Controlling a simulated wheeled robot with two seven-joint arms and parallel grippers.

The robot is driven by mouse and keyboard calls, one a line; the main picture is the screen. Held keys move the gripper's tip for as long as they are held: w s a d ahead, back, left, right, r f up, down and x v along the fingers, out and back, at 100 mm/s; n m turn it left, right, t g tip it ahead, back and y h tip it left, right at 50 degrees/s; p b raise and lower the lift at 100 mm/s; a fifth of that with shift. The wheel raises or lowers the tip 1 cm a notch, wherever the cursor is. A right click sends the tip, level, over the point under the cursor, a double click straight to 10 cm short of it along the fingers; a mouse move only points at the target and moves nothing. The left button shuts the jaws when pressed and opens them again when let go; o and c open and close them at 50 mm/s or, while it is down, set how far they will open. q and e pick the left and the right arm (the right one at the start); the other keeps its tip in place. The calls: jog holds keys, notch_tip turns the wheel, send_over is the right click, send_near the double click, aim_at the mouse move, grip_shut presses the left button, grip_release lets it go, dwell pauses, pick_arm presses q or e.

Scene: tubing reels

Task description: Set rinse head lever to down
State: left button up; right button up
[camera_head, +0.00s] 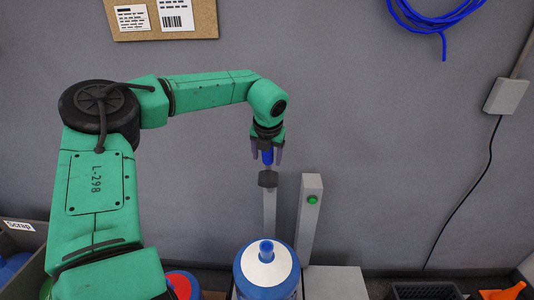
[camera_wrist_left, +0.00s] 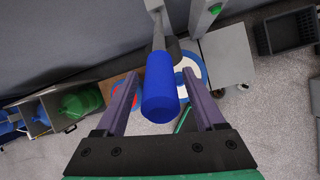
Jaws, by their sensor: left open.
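The rinse head lever shows as a blue handle (camera_head: 267,156) on a dark block (camera_head: 268,179) at the top of a thin grey post (camera_head: 269,212). In the left wrist view the blue handle (camera_wrist_left: 160,98) points toward the camera. My left gripper (camera_head: 267,153) is at the handle, with its purple fingers open on either side of it. In the left wrist view a gap shows between the handle and each finger of the left gripper (camera_wrist_left: 160,76). The right gripper is not in view.
A grey post with a green button (camera_head: 312,199) stands just right of the lever. A black crate (camera_head: 426,291) and a Scrap bin (camera_head: 22,236) are at the sides. The wall behind is mostly clear.

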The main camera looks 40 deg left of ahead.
pick_arm(q)
jog(key=shift+c, duration=0.3)
grip_shut()
dwell(1.1)
